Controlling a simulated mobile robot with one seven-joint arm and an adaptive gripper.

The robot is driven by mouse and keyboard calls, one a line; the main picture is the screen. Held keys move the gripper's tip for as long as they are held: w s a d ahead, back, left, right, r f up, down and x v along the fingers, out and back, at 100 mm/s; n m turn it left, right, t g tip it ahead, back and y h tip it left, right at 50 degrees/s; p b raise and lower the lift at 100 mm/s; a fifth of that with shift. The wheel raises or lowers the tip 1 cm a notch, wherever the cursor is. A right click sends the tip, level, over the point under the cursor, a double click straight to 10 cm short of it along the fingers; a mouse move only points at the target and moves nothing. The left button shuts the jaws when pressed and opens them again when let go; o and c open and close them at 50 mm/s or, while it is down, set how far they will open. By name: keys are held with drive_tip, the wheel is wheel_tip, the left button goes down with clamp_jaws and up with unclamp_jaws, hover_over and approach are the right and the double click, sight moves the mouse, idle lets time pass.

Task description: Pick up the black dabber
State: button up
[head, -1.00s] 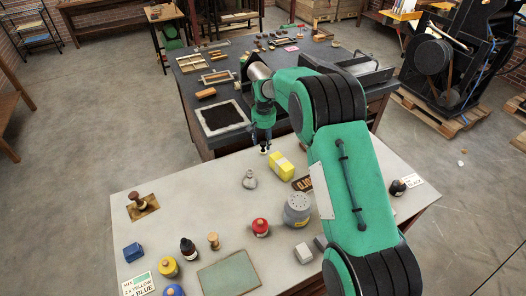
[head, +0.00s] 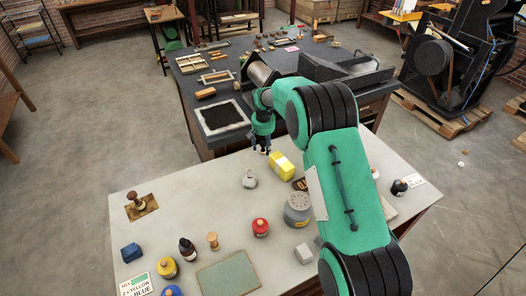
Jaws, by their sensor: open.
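I cannot pick out the black dabber with certainty. A brown-handled, dabber-like tool (head: 136,200) stands on a small brown plate at the left of the pale table in the head view. A small wooden knobbed piece (head: 213,240) stands nearer the front. My gripper (head: 262,150) points down over the far edge of the pale table, open, left of a yellow box (head: 282,167). Nothing shows between its fingers. My arm hides part of the table's right side.
A grey canister (head: 298,209), a red-topped jar (head: 260,227), a dark bottle (head: 187,249) and a small silvery object (head: 249,179) stand on the pale table (head: 165,228). The dark bench behind holds a black inked slab (head: 222,117). The middle left is clear.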

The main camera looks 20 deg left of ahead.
drive_tip(key=shift+w+f, duration=0.1)
drive_tip(key=shift+f, duration=0.45)
clamp_jaws()
